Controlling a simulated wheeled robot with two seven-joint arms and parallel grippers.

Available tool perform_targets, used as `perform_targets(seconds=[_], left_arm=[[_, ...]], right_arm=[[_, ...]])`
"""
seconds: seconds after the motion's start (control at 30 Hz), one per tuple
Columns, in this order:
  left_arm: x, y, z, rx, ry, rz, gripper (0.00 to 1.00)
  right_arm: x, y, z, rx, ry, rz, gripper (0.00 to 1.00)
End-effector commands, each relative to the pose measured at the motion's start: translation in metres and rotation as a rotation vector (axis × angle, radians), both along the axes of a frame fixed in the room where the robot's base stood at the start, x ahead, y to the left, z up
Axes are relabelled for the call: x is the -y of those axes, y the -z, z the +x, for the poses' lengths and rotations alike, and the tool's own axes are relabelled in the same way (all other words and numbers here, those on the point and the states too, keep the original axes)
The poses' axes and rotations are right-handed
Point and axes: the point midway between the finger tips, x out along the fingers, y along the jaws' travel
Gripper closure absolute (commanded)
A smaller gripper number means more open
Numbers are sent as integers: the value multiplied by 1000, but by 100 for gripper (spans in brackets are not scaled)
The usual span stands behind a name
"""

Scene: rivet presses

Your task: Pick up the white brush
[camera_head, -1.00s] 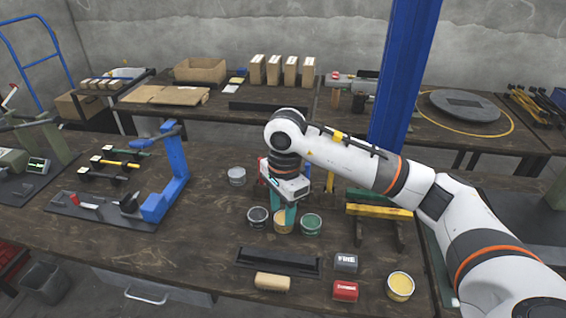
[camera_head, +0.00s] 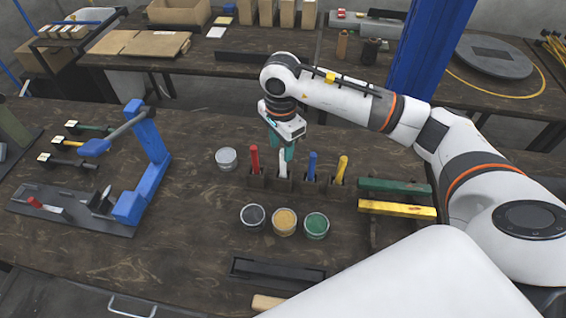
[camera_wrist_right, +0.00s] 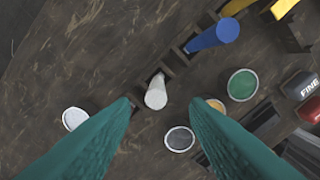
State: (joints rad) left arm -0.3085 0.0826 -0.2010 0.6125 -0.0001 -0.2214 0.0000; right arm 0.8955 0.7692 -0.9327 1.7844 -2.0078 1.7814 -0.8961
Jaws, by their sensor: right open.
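The white brush (camera_head: 283,166) stands handle up in a dark holder between the red and blue brushes. In the right wrist view the white handle (camera_wrist_right: 156,94) shows end-on between the two teal fingertips. My right gripper (camera_head: 282,148) is open and points down directly above the brush, close to its handle top. Its fingers also show in the wrist view (camera_wrist_right: 160,104), apart, one on each side of the handle. I cannot tell whether a finger touches it. The brush's lower end is hidden in the holder. My left gripper is not in view.
A red brush (camera_head: 255,158) stands to the left, a blue brush (camera_head: 312,165) and a yellow brush (camera_head: 341,169) to the right. Dark, yellow (camera_head: 285,221) and green (camera_head: 316,225) cans stand in front; a white can (camera_head: 226,158) is at left. A blue press (camera_head: 148,165) stands further left.

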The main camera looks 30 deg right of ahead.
Motion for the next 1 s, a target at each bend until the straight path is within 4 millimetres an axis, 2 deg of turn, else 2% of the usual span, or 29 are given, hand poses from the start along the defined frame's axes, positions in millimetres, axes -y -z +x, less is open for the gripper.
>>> perform_targets(seconds=[0.1, 0.33, 0.47, 0.6, 0.87, 1.0], left_arm=[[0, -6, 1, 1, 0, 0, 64], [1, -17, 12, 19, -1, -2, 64], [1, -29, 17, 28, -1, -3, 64], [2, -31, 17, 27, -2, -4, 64], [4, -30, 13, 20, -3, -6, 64], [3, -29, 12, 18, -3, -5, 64]], right_arm=[[0, 14, 0, -2, 2, 1, 58], [3, 31, 0, -4, 3, -1, 58], [7, 51, 1, -5, 2, 0, 58], [7, 68, 2, -1, 2, 0, 58], [7, 73, 2, 1, 1, 0, 58], [7, 73, 2, 1, 1, 0, 78]])
